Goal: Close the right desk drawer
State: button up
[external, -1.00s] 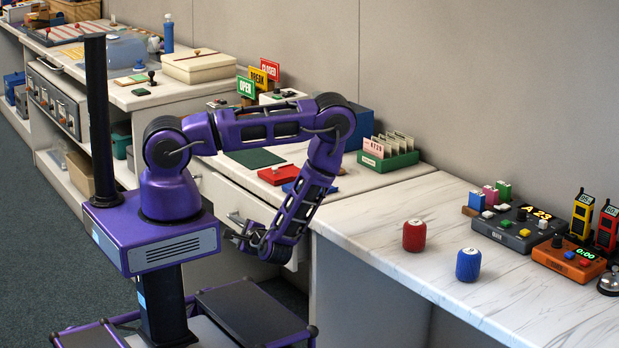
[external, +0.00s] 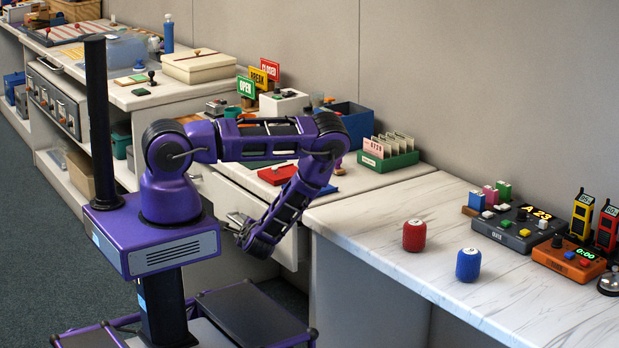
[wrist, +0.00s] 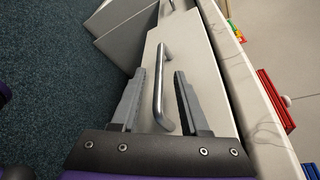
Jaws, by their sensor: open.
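The right desk drawer (external: 268,238) is under the desk top, partly behind my arm, and its pale front stands out from the desk. In the wrist view the drawer front (wrist: 198,75) fills the middle, with its grey bar handle (wrist: 159,88) running lengthwise. My gripper (external: 235,222) is open at the drawer front, and in the wrist view its two fingers (wrist: 155,92) lie on either side of the handle, with gaps between. Whether the fingers touch the front is hard to tell.
A red tray (external: 277,174) and a green card box (external: 388,158) sit on the desk above. Red (external: 414,236) and blue (external: 468,265) canisters stand on the marble counter at right. Another pale drawer front (wrist: 115,15) shows beyond the handle. Carpeted floor is clear at left.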

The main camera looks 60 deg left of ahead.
aim_at(240, 224)
jog(key=shift+x, duration=1.85)
grip_shut()
